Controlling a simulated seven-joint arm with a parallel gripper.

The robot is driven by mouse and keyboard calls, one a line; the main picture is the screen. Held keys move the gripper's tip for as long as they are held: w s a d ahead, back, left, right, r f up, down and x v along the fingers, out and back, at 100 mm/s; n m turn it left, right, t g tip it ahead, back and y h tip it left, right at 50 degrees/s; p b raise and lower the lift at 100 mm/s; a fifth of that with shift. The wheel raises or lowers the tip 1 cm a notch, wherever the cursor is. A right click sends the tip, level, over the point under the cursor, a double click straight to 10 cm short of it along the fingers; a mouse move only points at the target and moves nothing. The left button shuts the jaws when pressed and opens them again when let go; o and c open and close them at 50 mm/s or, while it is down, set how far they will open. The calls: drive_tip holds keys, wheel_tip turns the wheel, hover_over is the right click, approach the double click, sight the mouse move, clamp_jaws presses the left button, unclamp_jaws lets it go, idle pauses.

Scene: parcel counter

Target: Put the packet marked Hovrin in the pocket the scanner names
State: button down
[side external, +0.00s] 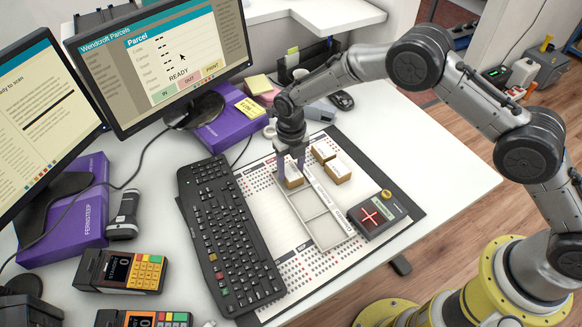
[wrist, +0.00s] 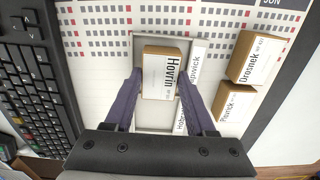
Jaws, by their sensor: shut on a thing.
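The Hovrin packet (wrist: 160,78), a small brown box with a white label, is between the two purple fingers of my gripper (wrist: 160,84). In the side view my gripper (side external: 291,170) is shut on this packet (side external: 293,181) at the far end of the pocket tray (side external: 329,236). I cannot tell whether the packet touches the tray floor. The tray is pale, with dividers and name strips along its right edge; the names are only partly readable. The nearer pockets look empty.
Two more boxed packets stand right of the tray; one reads Drosnek (wrist: 258,60), and the other label (wrist: 238,104) is hard to read. A black keyboard (side external: 228,235) lies close on the left. A monitor (side external: 170,50) shows READY. A barcode scanner (side external: 124,214) stands further left.

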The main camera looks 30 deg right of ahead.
sight(291, 171)
drive_tip(key=shift+f, duration=0.15)
drive_tip(key=shift+c, duration=1.2)
unclamp_jaws()
wheel_tip(291, 171, up, 12)
drive_tip(key=shift+r, duration=0.25)
